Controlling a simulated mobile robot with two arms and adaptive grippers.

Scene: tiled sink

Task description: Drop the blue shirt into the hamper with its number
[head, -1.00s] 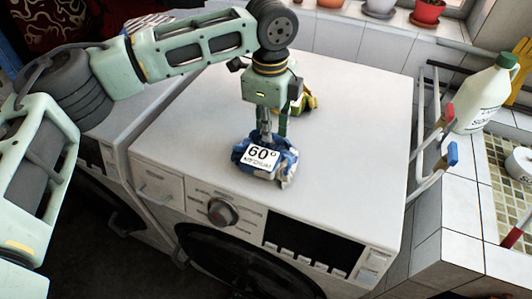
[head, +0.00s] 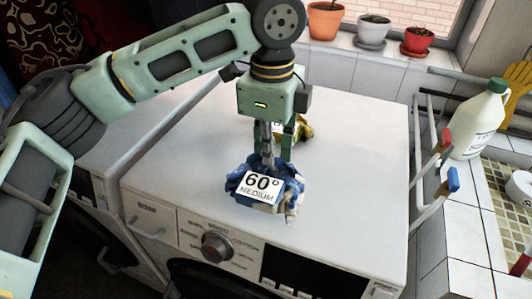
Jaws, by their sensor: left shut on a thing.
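The blue shirt (head: 290,187) is a crumpled blue and pale bundle in the head view. A white tag on it reads "60° MEDIUM". My left gripper (head: 268,165) points down from above and is shut on the shirt, over the white washing machine top (head: 350,140). I cannot tell whether the shirt touches the machine top. No hamper can be made out in this view. My right gripper is not in view.
A yellow and green cloth (head: 300,128) lies behind my left gripper. A rack with metal bars (head: 420,165) and a white bottle (head: 475,122) stand at right. The machine's right top is clear.

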